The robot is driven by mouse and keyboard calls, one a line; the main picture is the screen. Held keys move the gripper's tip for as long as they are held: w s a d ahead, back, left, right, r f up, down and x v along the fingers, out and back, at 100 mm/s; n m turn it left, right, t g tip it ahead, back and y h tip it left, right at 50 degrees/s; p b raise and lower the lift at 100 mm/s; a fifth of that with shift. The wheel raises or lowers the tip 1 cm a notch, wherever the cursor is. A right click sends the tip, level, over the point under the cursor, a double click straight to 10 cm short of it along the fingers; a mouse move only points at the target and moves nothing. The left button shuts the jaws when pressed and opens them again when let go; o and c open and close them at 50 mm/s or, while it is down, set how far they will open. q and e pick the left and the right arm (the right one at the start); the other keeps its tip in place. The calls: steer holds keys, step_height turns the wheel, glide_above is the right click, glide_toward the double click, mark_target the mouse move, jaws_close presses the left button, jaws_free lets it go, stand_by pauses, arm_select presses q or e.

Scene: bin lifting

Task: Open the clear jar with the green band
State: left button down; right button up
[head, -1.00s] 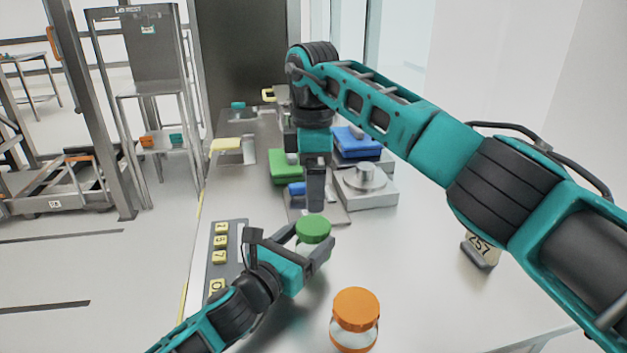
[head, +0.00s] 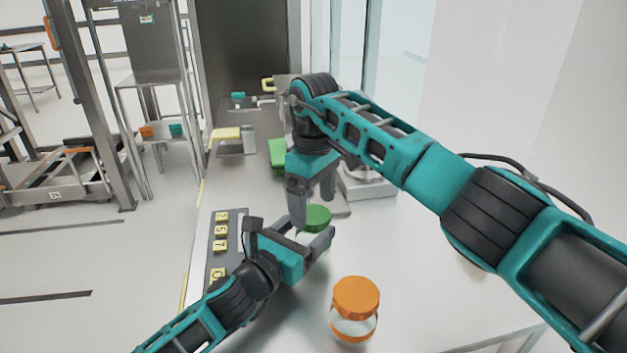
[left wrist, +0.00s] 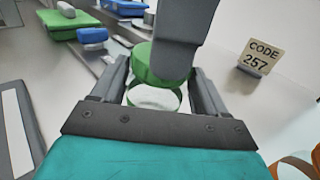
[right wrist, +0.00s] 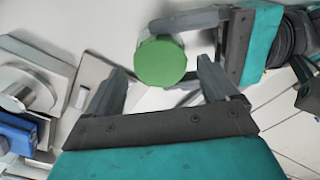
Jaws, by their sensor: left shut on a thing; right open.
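The clear jar with a green band (left wrist: 153,98) and a green lid (head: 316,217) stands on the table. My left gripper (head: 311,240) is shut on the jar's body from the near left side; its fingers flank the jar in the left wrist view. My right gripper (head: 315,212) is open just above and behind the lid. In the right wrist view the lid (right wrist: 161,62) lies ahead of the open fingers, not between them. A right finger partly hides the lid in the left wrist view.
A jar with an orange lid (head: 356,297) stands at the near right. A keypad panel (head: 226,243) lies at the table's left. A "CODE 257" sign (left wrist: 256,57) stands to the right. A grey device (head: 369,182) and a green block (head: 277,153) are farther back.

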steer(key=shift+f, duration=1)
steer(key=c, duration=1.1)
steer(key=shift+n, duration=1.7)
steer(key=o, duration=1.2)
